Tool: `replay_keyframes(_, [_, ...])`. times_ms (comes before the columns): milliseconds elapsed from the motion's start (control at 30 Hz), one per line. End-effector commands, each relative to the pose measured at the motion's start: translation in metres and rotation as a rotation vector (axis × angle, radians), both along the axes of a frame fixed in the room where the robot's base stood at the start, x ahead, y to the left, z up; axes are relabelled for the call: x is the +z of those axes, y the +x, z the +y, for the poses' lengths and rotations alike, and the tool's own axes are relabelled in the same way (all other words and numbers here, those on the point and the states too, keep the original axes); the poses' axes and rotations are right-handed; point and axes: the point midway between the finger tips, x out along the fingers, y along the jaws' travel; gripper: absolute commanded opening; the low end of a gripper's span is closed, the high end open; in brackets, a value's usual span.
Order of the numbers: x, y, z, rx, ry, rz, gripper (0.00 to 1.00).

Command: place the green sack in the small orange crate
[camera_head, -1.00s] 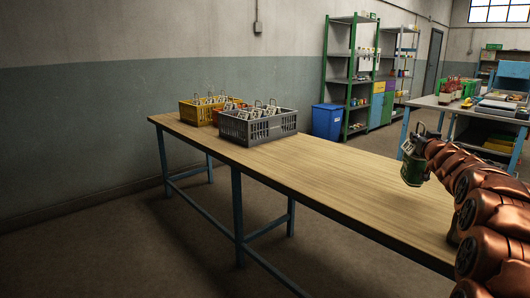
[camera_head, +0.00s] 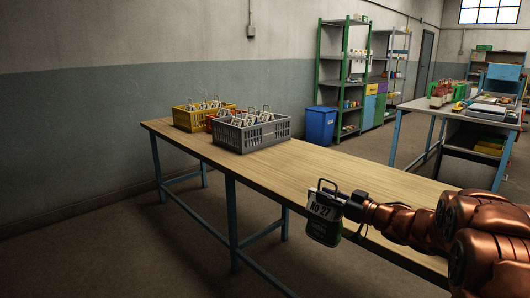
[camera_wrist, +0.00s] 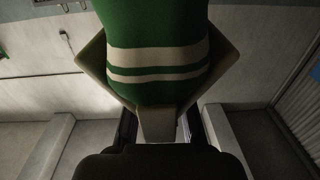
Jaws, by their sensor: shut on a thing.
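In the wrist view the green sack (camera_wrist: 158,25) fills the top middle, with two pale stripes. The small orange crate (camera_head: 209,122) stands on the far part of the table, between a yellow crate and a grey crate. The grey crate hides most of it, so its inside is hard to see. My gripper is well apart from it, nearer the camera.
The yellow crate (camera_head: 188,119) and the grey crate (camera_head: 252,137) hold several labelled sacks with handles. The wooden table (camera_head: 320,178) is bare between the crates and my arm. A blue bin (camera_head: 320,126), shelves and another table (camera_head: 440,106) stand behind.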

Motion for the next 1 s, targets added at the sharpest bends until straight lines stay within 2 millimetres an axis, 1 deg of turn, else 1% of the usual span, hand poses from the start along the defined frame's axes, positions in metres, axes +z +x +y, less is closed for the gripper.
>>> replay_keyframes(33, [-0.012,-0.009,0.001,0.013,0.003,0.008,0.00])
replay_keyframes(100, [-0.030,-0.022,0.002,0.039,0.006,0.006,0.00])
replay_keyframes(300, [-0.069,-0.048,0.000,0.085,0.003,0.004,0.00])
replay_keyframes(500, [-0.097,-0.070,-0.002,0.124,0.002,0.001,0.00])
replay_keyframes(667, [-0.114,-0.085,-0.002,0.152,0.003,0.001,0.00])
replay_keyframes(700, [-0.116,-0.089,-0.002,0.157,0.003,0.000,0.00])
replay_keyframes(733, [-0.108,-0.087,-0.002,0.157,0.000,-0.001,0.00])
replay_keyframes(1000, [-0.085,-0.086,-0.003,0.155,-0.002,0.003,0.00])
